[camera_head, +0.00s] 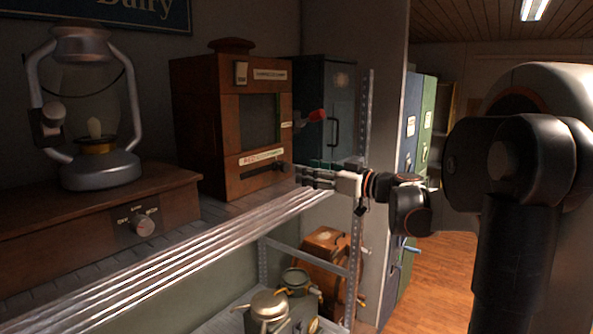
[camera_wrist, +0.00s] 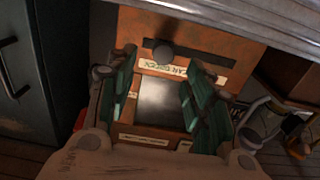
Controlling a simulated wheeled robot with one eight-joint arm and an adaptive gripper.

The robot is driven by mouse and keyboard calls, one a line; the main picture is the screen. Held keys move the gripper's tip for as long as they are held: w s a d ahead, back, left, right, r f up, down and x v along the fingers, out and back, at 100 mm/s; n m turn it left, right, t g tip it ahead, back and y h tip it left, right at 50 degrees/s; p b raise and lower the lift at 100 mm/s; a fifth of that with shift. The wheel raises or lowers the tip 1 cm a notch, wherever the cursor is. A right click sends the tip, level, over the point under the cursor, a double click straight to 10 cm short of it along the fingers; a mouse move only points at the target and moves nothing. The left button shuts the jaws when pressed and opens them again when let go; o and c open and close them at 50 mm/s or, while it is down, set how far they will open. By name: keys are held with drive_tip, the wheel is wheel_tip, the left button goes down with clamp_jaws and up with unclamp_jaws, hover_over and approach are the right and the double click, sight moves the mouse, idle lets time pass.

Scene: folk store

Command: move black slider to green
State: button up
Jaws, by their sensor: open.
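The black slider (camera_wrist: 163,53) is a round dark knob in a dark horizontal slot on the wooden box (camera_wrist: 210,42). The wrist view shows it near the left end of the slot; the head view shows the wooden box (camera_head: 205,125) with the slot low on its front. A pale label (camera_head: 262,156) sits above the slot in the head view, with red letters at its left; the label (camera_wrist: 165,68) is partly hidden by a finger in the wrist view. My gripper (camera_head: 312,176) is open in front of the slot. In the wrist view, the knob appears between the fingertips (camera_wrist: 162,62), with visible gaps.
A red-tipped lever (camera_head: 316,116) sticks out near the box's right side. A lantern (camera_head: 98,165) stands at left. Metal pots (camera_head: 268,308) and another wooden box sit on the lower shelf.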

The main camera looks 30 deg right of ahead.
drive_tip(key=shift+v, duration=1.65)
